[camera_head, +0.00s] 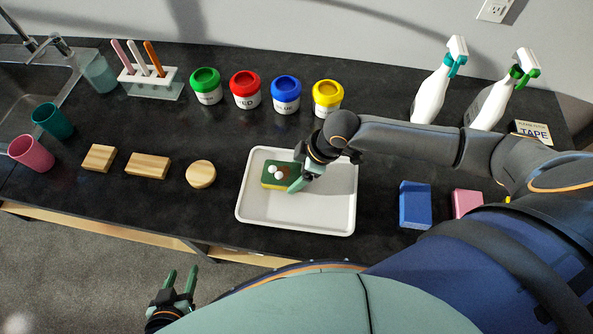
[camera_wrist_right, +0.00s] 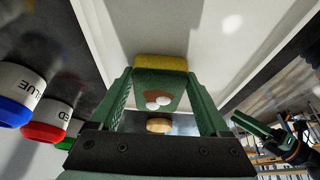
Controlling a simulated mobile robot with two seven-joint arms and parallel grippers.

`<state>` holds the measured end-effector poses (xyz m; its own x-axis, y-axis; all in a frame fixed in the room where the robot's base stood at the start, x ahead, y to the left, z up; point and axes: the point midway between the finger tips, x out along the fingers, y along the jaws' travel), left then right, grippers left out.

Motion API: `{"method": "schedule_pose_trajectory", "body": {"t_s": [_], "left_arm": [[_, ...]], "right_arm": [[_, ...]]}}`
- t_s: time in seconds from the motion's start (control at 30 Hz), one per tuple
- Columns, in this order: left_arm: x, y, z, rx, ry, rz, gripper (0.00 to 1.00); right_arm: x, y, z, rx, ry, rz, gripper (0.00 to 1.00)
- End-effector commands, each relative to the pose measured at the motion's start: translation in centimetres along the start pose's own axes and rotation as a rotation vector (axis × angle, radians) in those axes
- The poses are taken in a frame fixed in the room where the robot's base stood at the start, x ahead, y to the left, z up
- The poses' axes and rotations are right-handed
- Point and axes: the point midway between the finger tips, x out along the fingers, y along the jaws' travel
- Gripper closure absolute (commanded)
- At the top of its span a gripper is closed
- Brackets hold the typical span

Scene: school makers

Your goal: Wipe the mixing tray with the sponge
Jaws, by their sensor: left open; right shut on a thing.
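The white mixing tray (camera_head: 300,212) lies on the dark counter in the middle of the head view; its white surface also shows in the right wrist view (camera_wrist_right: 240,40). My right gripper (camera_head: 298,180) is over the tray, shut on the green and yellow sponge (camera_head: 271,181). In the right wrist view the sponge (camera_wrist_right: 160,88) sits between both fingers, its yellow side toward the tray. Two white round spots show on the sponge. Whether it touches the tray floor is hard to tell. My left gripper (camera_head: 180,287) is open and empty, low in front of the counter.
Paint jars, the red one (camera_head: 245,90) among them, stand behind the tray. Wooden blocks (camera_head: 148,166) and a round wooden piece (camera_head: 201,174) lie left of it. A blue block (camera_head: 415,204) and pink block (camera_head: 466,203) lie right. Spray bottles (camera_head: 433,92) stand back right.

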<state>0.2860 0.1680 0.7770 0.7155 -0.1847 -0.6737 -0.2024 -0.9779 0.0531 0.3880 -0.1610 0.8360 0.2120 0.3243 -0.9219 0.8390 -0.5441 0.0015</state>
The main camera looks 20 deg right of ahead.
Motion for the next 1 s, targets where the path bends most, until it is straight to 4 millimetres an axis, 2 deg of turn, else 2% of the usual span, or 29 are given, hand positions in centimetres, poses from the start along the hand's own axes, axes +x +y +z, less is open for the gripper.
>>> {"method": "schedule_pose_trajectory", "body": {"t_s": [1.0], "left_arm": [[0.0,0.0,0.0,0.000,0.000,0.000,0.50]], "right_arm": [[-2.6,0.0,7.1,0.003,-0.015,-0.002,0.63]]}}
